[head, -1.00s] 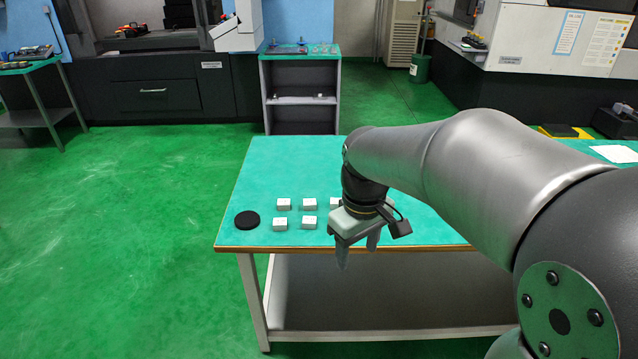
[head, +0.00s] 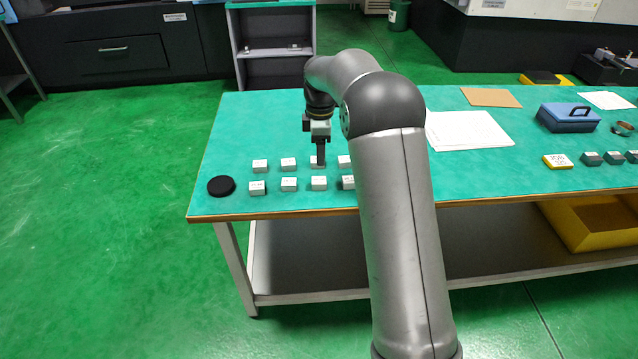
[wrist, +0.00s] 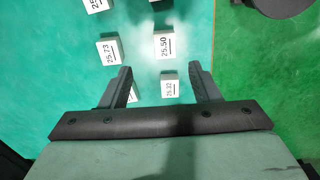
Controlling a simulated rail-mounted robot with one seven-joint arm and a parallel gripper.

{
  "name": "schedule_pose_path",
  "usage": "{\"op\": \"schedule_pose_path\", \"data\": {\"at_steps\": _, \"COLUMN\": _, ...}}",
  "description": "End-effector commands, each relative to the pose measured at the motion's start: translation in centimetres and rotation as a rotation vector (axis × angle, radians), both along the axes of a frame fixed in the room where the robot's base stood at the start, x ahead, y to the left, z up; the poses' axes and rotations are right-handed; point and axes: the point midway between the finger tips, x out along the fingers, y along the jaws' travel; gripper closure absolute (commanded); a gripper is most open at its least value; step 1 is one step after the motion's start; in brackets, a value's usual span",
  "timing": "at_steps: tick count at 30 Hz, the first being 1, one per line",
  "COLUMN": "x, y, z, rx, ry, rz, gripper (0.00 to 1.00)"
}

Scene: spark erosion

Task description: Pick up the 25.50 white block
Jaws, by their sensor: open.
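The white block labelled 25.50 (wrist: 164,46) is in the wrist view, just ahead of my fingertips and slightly right of centre. It stands on the teal table, apart from both fingers. A block labelled 25.32 (wrist: 169,87) shows between the fingers, and one labelled 25.73 (wrist: 109,50) is to the left. My gripper (wrist: 160,78) is open and empty above the blocks. In the head view my gripper (head: 320,162) points down over the two rows of white blocks. The labels are too small there to tell which is 25.50.
A black disc (head: 221,186) lies left of the rows on the table (head: 240,125). Papers (head: 465,130), a blue toolbox (head: 568,117), a yellow label block (head: 557,161) and dark blocks (head: 591,159) are to the right. Neighbouring white blocks stand close together.

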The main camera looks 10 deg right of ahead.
Motion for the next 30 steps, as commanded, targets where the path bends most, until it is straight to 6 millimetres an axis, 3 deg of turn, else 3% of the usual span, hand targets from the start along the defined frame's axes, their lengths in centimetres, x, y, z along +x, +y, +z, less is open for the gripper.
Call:
{"op": "schedule_pose_path", "data": {"at_steps": 6, "x": 0.0, "y": 0.0, "z": -3.9, "rx": -0.001, "ry": 0.002, "rz": -0.001, "gripper": 0.44}}
{"op": "schedule_pose_path", "data": {"at_steps": 14, "x": -0.3, "y": 0.2, "z": -5.7, "rx": 0.000, "ry": 0.002, "rz": -0.001, "gripper": 0.44}}
{"op": "schedule_pose_path", "data": {"at_steps": 21, "x": -0.8, "y": 0.5, "z": -9.1, "rx": -0.001, "ry": 0.002, "rz": -0.002, "gripper": 0.44}}
{"op": "schedule_pose_path", "data": {"at_steps": 30, "x": -0.7, "y": 0.5, "z": -10.0, "rx": 0.001, "ry": -0.001, "rz": -0.002, "gripper": 0.44}}
